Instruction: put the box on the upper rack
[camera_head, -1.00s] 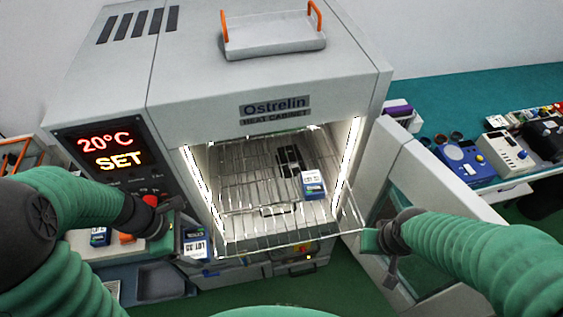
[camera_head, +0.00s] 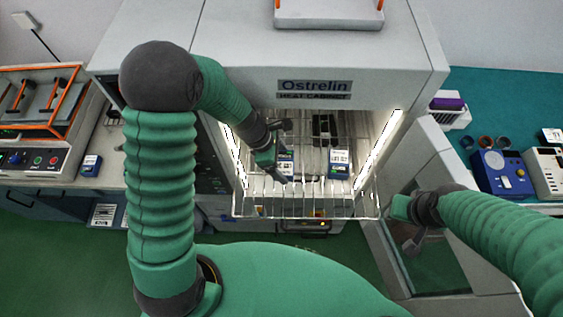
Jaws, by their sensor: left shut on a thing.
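My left gripper (camera_head: 273,168) is shut on a small blue box with a white label (camera_head: 286,161), inside the open front of the heat cabinet (camera_head: 380,62). The box is over the left front part of the wire rack (camera_head: 308,203); I cannot tell whether it touches the wires. A second blue and white box (camera_head: 340,163) stands on the rack to its right. My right gripper (camera_head: 405,222) is at the open cabinet door (camera_head: 432,172); its jaw state is unclear. Whether there is another rack level is hard to see.
Another blue box (camera_head: 91,165) sits on the counter at left, near a machine with orange handles (camera_head: 40,110). A dark object (camera_head: 322,128) lies deeper in the cabinet. Lit side walls border the opening. A teal table (camera_head: 500,95) with devices stands at right.

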